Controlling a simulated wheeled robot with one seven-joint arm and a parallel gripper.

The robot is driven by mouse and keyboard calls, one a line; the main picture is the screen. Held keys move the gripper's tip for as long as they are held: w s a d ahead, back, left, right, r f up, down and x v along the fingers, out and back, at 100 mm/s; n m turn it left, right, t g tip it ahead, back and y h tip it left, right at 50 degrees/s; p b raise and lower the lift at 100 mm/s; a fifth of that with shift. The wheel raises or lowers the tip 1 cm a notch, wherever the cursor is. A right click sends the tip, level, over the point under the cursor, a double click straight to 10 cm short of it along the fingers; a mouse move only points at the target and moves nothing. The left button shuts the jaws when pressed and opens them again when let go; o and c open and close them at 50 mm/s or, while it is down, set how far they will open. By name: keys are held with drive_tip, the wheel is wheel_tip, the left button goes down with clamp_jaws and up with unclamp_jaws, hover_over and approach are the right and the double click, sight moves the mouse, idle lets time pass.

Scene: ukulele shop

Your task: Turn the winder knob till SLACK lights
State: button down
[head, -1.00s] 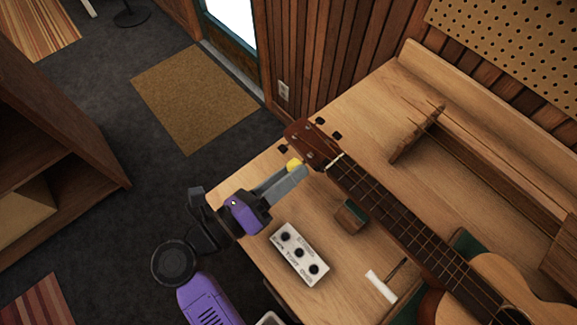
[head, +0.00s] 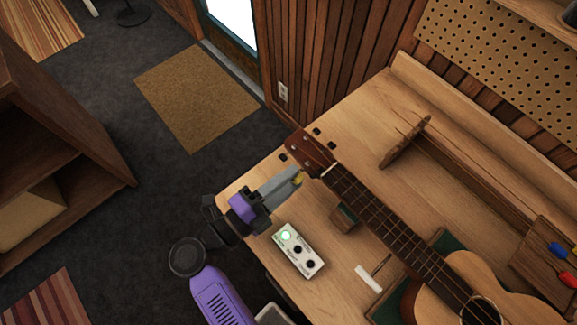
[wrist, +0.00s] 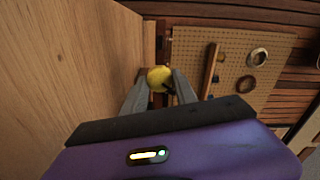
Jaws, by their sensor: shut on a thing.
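The ukulele (head: 385,215) lies on the bench with its headstock (head: 308,150) at the upper left and several dark tuning pegs along its sides. My gripper (head: 293,177) is at the near side of the headstock. Its grey fingers are shut on the yellow winder knob (head: 298,180). In the wrist view the knob (wrist: 159,77) shows as a round yellow cap between the two fingertips (wrist: 160,88). A white indicator box (head: 299,252) has three lamps in a row.
A white strip (head: 368,278) lies nearby. A notched wooden rack (head: 405,143) stands behind the neck. The bench's left edge is close under my gripper.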

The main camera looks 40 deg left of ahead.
drive_tip(key=shift+a+n+p, duration=0.1)
drive_tip(key=shift+n+p, duration=0.45)
drive_tip(key=shift+n, duration=0.65)
drive_tip(key=c, duration=1.3)
unclamp_jaws()
drive_tip(key=shift+o, duration=0.2)
drive_tip(key=s, duration=0.2)
drive_tip(key=s+b, duration=0.1)
drive_tip(key=s, duration=0.1)
drive_tip(key=s+b, duration=0.1)
drive_tip(key=s, duration=0.1)
drive_tip(key=shift+s+a+f, duration=0.2)
drive_tip(key=shift+s+a, duration=0.05)
drive_tip(key=shift+s+r, duration=0.15)
drive_tip(key=shift+s, duration=0.55)
